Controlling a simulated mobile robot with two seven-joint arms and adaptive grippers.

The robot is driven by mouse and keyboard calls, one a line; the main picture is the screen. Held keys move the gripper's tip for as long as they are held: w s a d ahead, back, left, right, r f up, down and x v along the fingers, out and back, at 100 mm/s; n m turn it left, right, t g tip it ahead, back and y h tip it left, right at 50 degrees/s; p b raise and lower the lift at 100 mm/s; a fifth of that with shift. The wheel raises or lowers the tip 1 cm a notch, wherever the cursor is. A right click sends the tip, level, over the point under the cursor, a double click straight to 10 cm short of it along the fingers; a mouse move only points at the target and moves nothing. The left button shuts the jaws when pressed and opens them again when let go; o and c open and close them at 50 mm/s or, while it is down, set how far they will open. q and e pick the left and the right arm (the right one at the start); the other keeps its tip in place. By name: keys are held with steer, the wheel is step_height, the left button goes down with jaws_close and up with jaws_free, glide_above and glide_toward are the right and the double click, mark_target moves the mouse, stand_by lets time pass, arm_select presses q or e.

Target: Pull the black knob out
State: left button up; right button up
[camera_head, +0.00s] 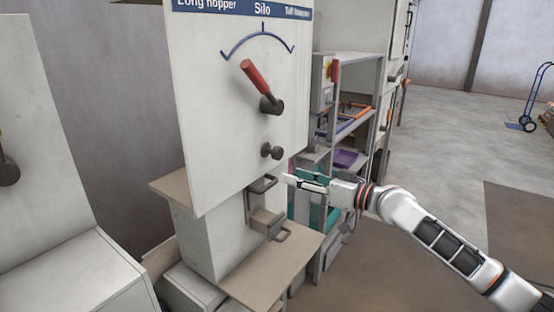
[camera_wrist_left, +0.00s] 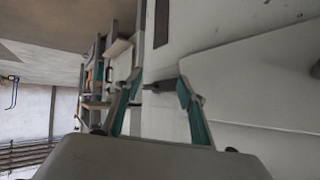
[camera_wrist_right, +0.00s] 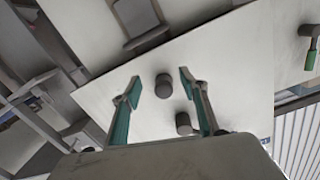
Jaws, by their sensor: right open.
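The black knob (camera_head: 271,151) sticks out of the pale machine panel, below the red-handled lever (camera_head: 258,80). In the right wrist view the knob (camera_wrist_right: 163,86) lies between the two fingertips in the picture, with a gap on each side. A second dark round part (camera_wrist_right: 183,123) shows below it there. My right gripper (camera_head: 290,181) is open and empty, to the lower right of the knob, apart from it in the head view. My left gripper (camera_wrist_left: 158,84) is open and empty in its wrist view. It is outside the head view.
Below the panel, a metal bracket with handles (camera_head: 265,222) stands over a beige ledge (camera_head: 290,262). A shelf rack (camera_head: 350,127) with bins is behind, to the right. Another pale machine (camera_head: 60,270) stands at the left. The floor at the right (camera_head: 440,130) is open.

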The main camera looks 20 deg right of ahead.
mark_target(281, 154)
steer(key=w+a+r, duration=0.1)
steer(key=w, duration=0.1)
steer(key=w+a+r, duration=0.1)
steer(key=w+r, duration=0.1)
steer(key=w+a+r, duration=0.1)
steer(key=w, duration=0.2)
steer(key=shift+a+r, duration=0.25)
steer(key=shift+r, duration=0.05)
steer(key=shift+c, duration=0.3)
